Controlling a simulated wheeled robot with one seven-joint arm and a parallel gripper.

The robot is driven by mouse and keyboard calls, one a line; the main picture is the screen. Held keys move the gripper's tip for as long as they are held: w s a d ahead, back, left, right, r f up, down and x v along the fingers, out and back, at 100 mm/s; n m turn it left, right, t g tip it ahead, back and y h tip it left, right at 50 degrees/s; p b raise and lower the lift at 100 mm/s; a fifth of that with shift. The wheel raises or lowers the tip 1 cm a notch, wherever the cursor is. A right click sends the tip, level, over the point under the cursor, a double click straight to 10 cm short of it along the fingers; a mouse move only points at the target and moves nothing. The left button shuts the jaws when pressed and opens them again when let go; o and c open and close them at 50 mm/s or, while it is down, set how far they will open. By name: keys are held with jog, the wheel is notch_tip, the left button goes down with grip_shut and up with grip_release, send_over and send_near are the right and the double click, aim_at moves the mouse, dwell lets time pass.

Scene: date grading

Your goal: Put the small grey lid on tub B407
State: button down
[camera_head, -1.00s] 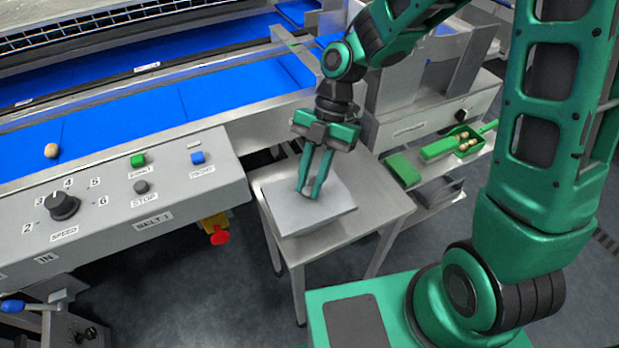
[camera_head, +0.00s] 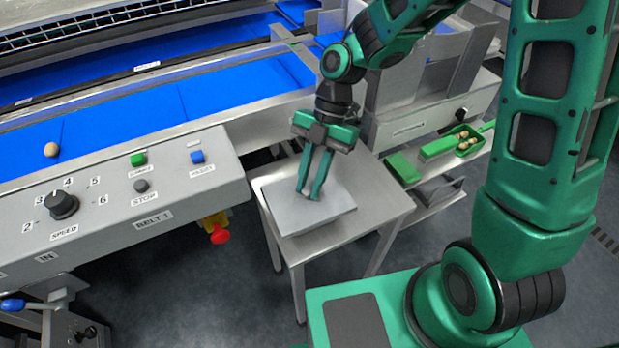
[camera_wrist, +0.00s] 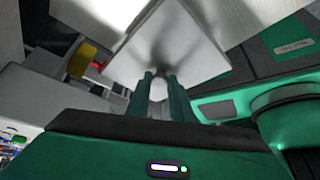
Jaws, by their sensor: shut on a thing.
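The flat, square grey lid (camera_head: 312,214) is over the small steel table in the head view. It also shows in the wrist view (camera_wrist: 190,45), tilted across the picture. My gripper (camera_head: 309,193) points down at the middle of the lid. Its fingers are shut on a pale part between them, seemingly the lid's grip; they also show in the wrist view (camera_wrist: 160,85). I cannot tell whether the lid rests on something or is held just above it. No tub with a readable B407 label is in view.
The steel table (camera_head: 375,215) has bare room right of the lid. Beyond it, a shelf holds a green block (camera_head: 403,167) and an open green container (camera_head: 455,150) with several dates. The belt control panel (camera_head: 110,200) and a red knob (camera_head: 220,236) stand left.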

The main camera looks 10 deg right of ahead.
jog(key=shift+f, duration=0.3)
jog(key=c, duration=1.1)
grip_release()
jog(key=shift+r, duration=3.5)
